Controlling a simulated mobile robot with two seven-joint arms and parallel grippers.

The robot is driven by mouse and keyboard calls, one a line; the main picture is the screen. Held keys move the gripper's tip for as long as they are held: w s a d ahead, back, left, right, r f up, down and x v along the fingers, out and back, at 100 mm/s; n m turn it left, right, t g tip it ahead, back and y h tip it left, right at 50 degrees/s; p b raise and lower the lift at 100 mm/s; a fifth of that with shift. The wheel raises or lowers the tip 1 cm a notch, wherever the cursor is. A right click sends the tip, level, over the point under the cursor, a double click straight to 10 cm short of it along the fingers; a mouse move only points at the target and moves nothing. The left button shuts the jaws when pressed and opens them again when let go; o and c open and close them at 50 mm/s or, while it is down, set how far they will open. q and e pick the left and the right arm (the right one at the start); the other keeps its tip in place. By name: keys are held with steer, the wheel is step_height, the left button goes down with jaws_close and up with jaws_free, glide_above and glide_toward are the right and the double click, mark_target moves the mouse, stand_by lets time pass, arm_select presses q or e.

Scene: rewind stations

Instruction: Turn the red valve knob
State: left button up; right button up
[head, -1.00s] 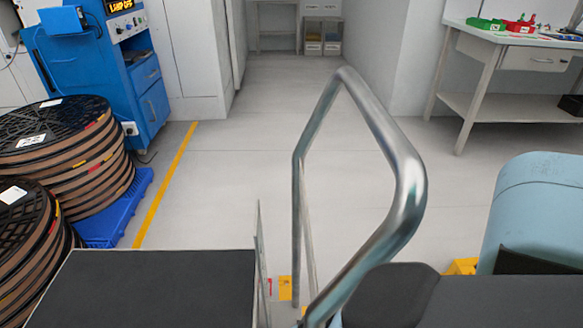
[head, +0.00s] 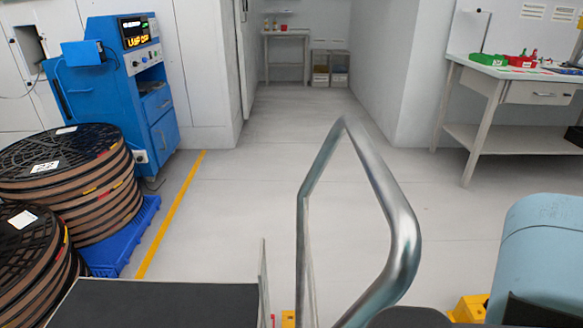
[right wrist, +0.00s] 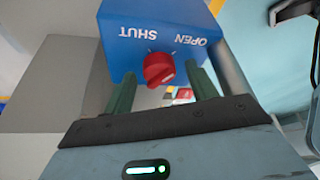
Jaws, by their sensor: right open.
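The red valve knob (right wrist: 158,68) sits on the face of a blue box (right wrist: 130,68) in the right wrist view. White lettering on the box reads SHUT and OPEN, upside down in this view. My right gripper (right wrist: 161,86) is open, with one dark green finger on each side of the knob's position in the picture. The knob appears ahead of the fingertips, between them; I cannot tell whether either finger touches it. Neither the knob nor a gripper shows in the head view. My left gripper is in neither view.
A bent metal rail (head: 400,225) stands close in front. Stacked black reels (head: 70,180) on a blue pallet (head: 125,240) and a blue cabinet (head: 100,95) are at left. A workbench (head: 530,88) with trays is at right.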

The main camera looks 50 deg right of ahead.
steer(key=p+v, duration=0.3)
steer(key=v, duration=0.4)
steer(key=shift+d+r, duration=0.15)
steer(key=shift+r, duration=0.2)
steer(key=shift+s, duration=0.15)
